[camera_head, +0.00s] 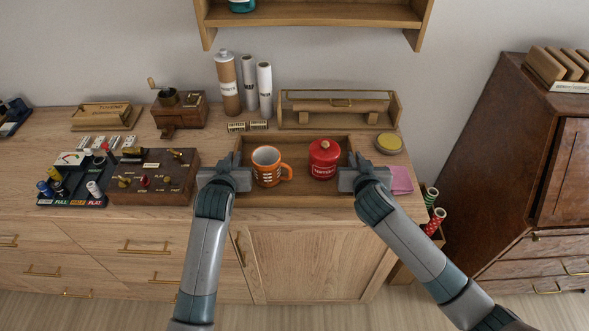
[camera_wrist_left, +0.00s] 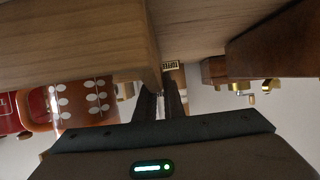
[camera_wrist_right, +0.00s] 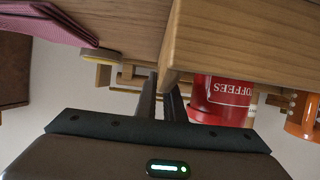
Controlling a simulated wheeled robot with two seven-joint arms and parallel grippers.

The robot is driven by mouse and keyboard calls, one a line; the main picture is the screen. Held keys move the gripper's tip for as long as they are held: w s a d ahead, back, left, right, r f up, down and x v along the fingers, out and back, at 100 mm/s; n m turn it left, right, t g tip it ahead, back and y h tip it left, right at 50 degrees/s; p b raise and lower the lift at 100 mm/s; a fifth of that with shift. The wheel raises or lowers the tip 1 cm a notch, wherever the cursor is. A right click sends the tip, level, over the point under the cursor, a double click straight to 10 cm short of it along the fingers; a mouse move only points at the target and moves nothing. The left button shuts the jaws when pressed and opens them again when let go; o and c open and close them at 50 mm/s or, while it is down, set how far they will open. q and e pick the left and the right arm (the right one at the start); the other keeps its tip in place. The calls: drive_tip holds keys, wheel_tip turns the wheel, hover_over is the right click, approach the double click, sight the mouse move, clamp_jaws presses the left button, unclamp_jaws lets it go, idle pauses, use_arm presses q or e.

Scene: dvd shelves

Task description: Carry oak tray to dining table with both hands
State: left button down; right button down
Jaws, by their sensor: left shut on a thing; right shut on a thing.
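The oak tray (camera_head: 296,199) rests on the wooden sideboard top, holding an orange mug (camera_head: 268,165) with white dots and a red lidded canister (camera_head: 323,158). My left gripper (camera_head: 238,172) is shut on the tray's left side wall, and my right gripper (camera_head: 351,175) is shut on its right side wall. The tray's wall shows between the fingers in the left wrist view (camera_wrist_left: 150,50) and in the right wrist view (camera_wrist_right: 185,45). Whether the tray is lifted at all I cannot tell. The dining table is not in view.
Left of the tray stand a wooden box with knobs (camera_head: 150,178), a dark rack of small bottles (camera_head: 75,180) and a coffee grinder (camera_head: 180,112). Right are a pink cloth (camera_head: 401,180) and a yellow-lidded tin (camera_head: 389,143). Behind is a long wooden caddy (camera_head: 338,110). A dark cabinet (camera_head: 520,150) stands right.

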use_arm(q)
drive_tip(key=shift+r, duration=0.2)
use_arm(e)
drive_tip(key=shift+r, duration=0.2)
